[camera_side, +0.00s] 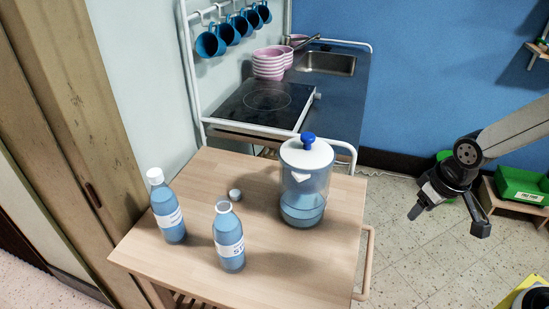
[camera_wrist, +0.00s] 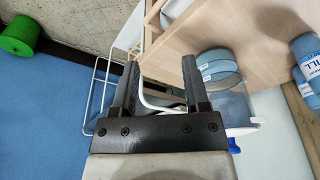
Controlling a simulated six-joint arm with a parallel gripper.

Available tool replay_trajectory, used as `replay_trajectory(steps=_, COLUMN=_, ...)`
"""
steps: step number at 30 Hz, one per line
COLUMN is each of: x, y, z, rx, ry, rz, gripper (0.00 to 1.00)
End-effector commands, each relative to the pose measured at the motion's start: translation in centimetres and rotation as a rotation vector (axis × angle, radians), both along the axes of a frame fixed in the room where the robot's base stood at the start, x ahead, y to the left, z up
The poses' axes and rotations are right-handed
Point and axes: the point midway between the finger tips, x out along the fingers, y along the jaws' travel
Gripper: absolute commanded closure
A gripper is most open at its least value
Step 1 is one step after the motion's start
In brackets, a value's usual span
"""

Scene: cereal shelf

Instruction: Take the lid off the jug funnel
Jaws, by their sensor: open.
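The jug (camera_side: 304,190) stands upright on the wooden table, clear-walled with blue liquid in its lower part. Its white lid (camera_side: 307,153) with a blue knob (camera_side: 308,139) sits on top. My gripper (camera_side: 447,222) is open and empty, to the right of the table and well apart from the jug. In the wrist view my gripper (camera_wrist: 160,80) shows two spread black fingers with nothing held between them. I cannot make out a separate funnel.
A capped blue bottle (camera_side: 168,208) and an open blue bottle (camera_side: 229,238) stand left of the jug on the table (camera_side: 180,265). A metal rail (camera_side: 345,148) runs behind the jug. Floor shows between table and gripper.

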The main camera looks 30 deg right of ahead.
Motion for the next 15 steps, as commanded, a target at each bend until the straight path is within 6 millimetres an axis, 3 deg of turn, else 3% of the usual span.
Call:
replay_trajectory(steps=1, x=0.00, y=0.00, z=0.00, rx=0.000, ry=0.000, rz=0.000, gripper=0.41)
replay_trajectory(steps=4, x=0.01, y=0.00, z=0.00, rx=0.000, ry=0.000, rz=0.000, gripper=0.10)
replay_trajectory(steps=15, x=0.23, y=0.04, z=0.10, rx=-0.001, ry=0.000, rz=0.009, gripper=0.10)
